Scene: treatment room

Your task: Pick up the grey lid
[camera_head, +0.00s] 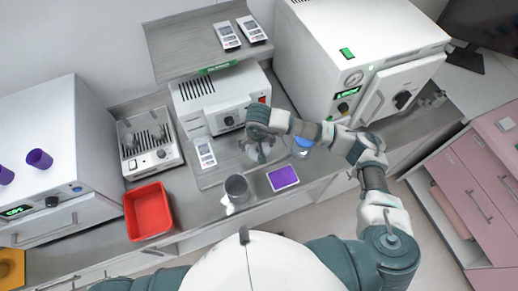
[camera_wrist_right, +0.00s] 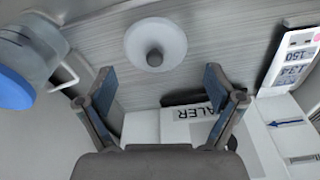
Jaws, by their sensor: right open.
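The grey lid (camera_wrist_right: 155,45) is a pale round disc with a darker knob in its middle. In the right wrist view it lies on the grey surface, beyond my fingertips and roughly centred between them. In the head view I cannot make it out clearly near the gripper. My right gripper (camera_wrist_right: 163,88) is open and empty, its two fingers spread and apart from the lid. In the head view the right gripper (camera_head: 262,154) hangs over the counter in front of the white sealer (camera_head: 218,95). My left gripper is not in view.
A clear jar with a blue top (camera_wrist_right: 14,88) stands beside the lid, and a white handheld device (camera_wrist_right: 290,62) lies opposite. In the head view a grey cup (camera_head: 237,187), a purple-screened tablet (camera_head: 283,178) and a red tray (camera_head: 148,211) are on the counter (camera_head: 195,210).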

